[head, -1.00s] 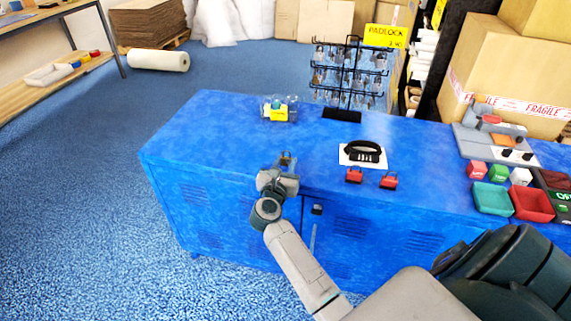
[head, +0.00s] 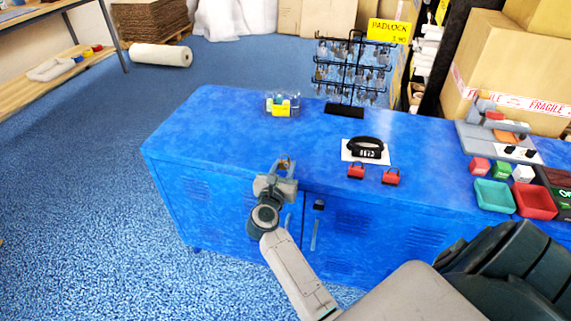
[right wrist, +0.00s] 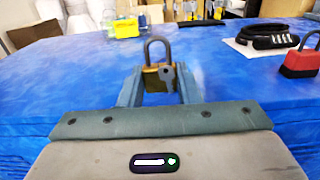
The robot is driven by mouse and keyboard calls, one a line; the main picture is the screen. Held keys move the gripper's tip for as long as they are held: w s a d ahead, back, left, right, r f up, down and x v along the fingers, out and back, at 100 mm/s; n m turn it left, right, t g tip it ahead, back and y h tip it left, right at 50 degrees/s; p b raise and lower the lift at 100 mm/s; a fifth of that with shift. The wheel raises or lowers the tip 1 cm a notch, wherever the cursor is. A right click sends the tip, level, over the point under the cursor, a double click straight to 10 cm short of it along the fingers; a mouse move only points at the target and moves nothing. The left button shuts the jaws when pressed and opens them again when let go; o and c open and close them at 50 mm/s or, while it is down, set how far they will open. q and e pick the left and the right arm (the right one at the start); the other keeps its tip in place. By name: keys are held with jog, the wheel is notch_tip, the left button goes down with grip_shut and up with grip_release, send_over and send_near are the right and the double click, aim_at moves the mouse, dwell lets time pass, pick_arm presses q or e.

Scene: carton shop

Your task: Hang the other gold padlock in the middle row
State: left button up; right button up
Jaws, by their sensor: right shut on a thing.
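My right gripper (head: 281,172) is shut on a gold padlock (right wrist: 152,82), held upright with its shackle up and a small grey key in front of its body. In the head view the padlock (head: 284,162) shows small at the gripper tip, over the front part of the blue cabinet top. The black wire rack (head: 354,70) stands at the back of the cabinet, with several small padlocks hanging in its rows. The gripper is in front of the rack and to its left. Colours and free hooks on the rack are too small to tell. My left gripper is out of view.
The blue cabinet (head: 225,140) bears a clear bin with a yellow label (head: 281,106), a black combination lock (head: 366,147) on a white card, and two red padlocks (head: 356,171). Red and green trays (head: 493,195) are at right. The cabinet top's left part is clear.

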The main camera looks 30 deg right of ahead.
jog(key=shift+v, duration=2.4)
